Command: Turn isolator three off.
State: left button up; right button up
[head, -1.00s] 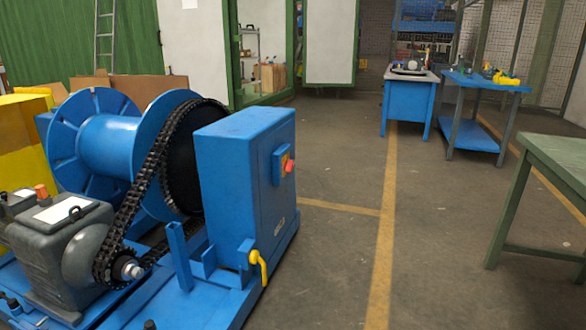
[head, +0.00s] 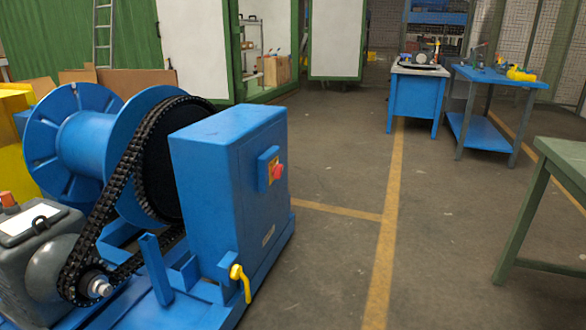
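A blue cabinet (head: 205,190) stands on the chain drive's base at the left. On its right face is a small blue switch box (head: 264,172) with a red knob (head: 278,172) on a yellow patch. A yellow lever (head: 241,281) hangs low at the cabinet's front corner. I can read no number on any of these, so I cannot tell which is isolator three, or whether the knob is on or off. Neither of my grippers shows in the head view.
A blue drum (head: 90,145) with a black chain (head: 118,190) and a grey motor (head: 45,260) is left of the cabinet. A green table (head: 565,160) stands at the right. Blue workbenches (head: 416,100) are further back. The floor between is clear.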

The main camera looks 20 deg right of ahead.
aim_at(277, 170)
jog(key=i+l, duration=0.2)
jog(key=l, duration=0.15)
jog(key=i+l, duration=0.15)
jog(key=l, duration=0.25)
jog(key=i+l, duration=0.2)
jog(key=l, duration=0.15)
jog(key=i+l, duration=0.15)
jog(key=l, duration=0.25)
jog(key=i+l, duration=0.2)
jog(key=l, duration=0.15)
jog(key=i+l, duration=0.15)
jog(key=l, duration=0.25)
jog(key=z, duration=0.05)
